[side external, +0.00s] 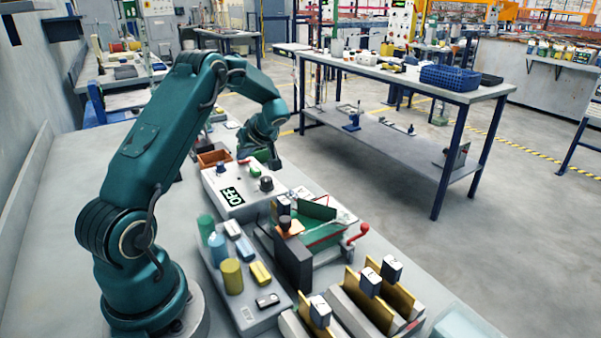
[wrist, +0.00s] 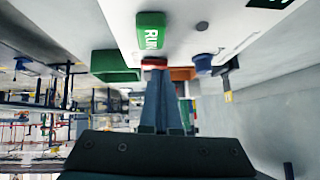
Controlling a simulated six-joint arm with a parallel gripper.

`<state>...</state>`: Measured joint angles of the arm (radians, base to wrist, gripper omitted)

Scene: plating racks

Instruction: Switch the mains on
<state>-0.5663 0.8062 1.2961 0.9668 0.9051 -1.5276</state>
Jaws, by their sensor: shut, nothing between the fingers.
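A pale control box (side external: 222,184) stands on the bench beyond my arm's base, with a black OFF plate (side external: 232,197) on its front. A dark knob (side external: 266,184) and a blue knob (side external: 221,168) are on its top. In the wrist view, a green RUN plate (wrist: 151,35) is on the box, with a small red part (wrist: 154,63) below it. My gripper (wrist: 163,76) is shut and empty, its fingertips close to the red part. Whether they touch it is unclear. The blue knob (wrist: 203,63) is right of the fingers. I cannot tell which part is the mains switch.
An orange-brown bin (side external: 213,158) stands behind the box. Racks (side external: 378,300), a red-handled fixture (side external: 358,233) and a tray with cylinders (side external: 231,276) crowd the bench front.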

